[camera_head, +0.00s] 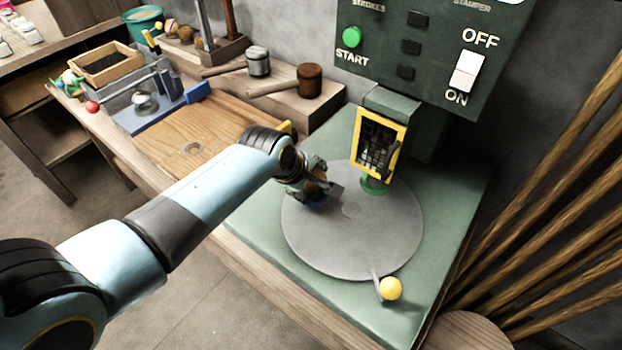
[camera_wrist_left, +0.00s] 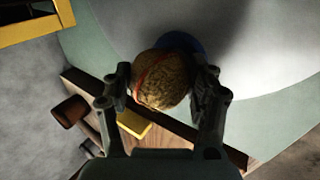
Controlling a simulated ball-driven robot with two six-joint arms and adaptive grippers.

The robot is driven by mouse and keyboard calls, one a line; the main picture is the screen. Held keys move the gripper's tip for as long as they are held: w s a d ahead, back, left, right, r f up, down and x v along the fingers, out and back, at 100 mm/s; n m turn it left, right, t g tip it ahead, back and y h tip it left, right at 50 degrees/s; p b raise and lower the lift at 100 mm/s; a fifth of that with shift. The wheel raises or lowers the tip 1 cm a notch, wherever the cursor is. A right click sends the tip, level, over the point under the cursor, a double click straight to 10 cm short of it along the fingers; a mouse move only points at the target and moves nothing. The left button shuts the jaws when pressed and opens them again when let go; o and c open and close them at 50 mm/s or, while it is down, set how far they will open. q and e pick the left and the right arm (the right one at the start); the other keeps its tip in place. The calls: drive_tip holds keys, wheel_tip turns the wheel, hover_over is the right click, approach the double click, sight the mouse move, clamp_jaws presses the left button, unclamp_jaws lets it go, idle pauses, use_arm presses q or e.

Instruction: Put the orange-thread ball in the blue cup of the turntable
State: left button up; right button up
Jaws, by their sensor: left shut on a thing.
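In the left wrist view my left gripper (camera_wrist_left: 168,85) is shut on a round brown ball (camera_wrist_left: 163,80) with an orange-red thread across it. The blue cup (camera_wrist_left: 181,42) shows partly behind the ball on the grey turntable (camera_wrist_left: 240,50); how far apart ball and cup are is hard to tell. A bit of the blue cup (camera_head: 318,204) shows below the gripper. A green cup (camera_head: 375,185) stands at the turntable's back edge. My right gripper is not in view.
A yellow-framed guard (camera_head: 379,143) stands behind the turntable, below a green panel (camera_head: 430,50) with a switch. A lever with a yellow knob (camera_head: 390,288) is at the front. Mallets (camera_head: 308,80) lie at the back left. The turntable's front is clear.

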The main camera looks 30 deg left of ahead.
use_arm(q)
drive_tip(key=shift+s+f, duration=0.35)
drive_tip(key=shift+f, duration=0.05)
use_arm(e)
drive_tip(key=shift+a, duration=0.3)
use_arm(q)
drive_tip(key=shift+o, duration=0.2)
drive_tip(key=shift+s+d+f, duration=0.1)
drive_tip(key=shift+f, duration=0.05)
drive_tip(key=shift+s+f, duration=0.1)
drive_tip(key=shift+f, duration=0.2)
drive_tip(key=c, duration=0.4)
drive_tip(key=o, duration=1.4)
drive_tip(key=shift+d, duration=0.1)
drive_tip(key=shift+c, duration=0.2)
drive_tip(key=o, duration=0.5)
drive_tip(key=shift+w, duration=0.3)
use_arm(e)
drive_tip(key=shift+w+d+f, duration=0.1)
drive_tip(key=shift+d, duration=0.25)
use_arm(q)
drive_tip(key=shift+r, duration=0.15)
drive_tip(key=shift+s+r, duration=0.2)
drive_tip(key=v, duration=1.1)
drive_tip(key=shift+r, duration=0.25)
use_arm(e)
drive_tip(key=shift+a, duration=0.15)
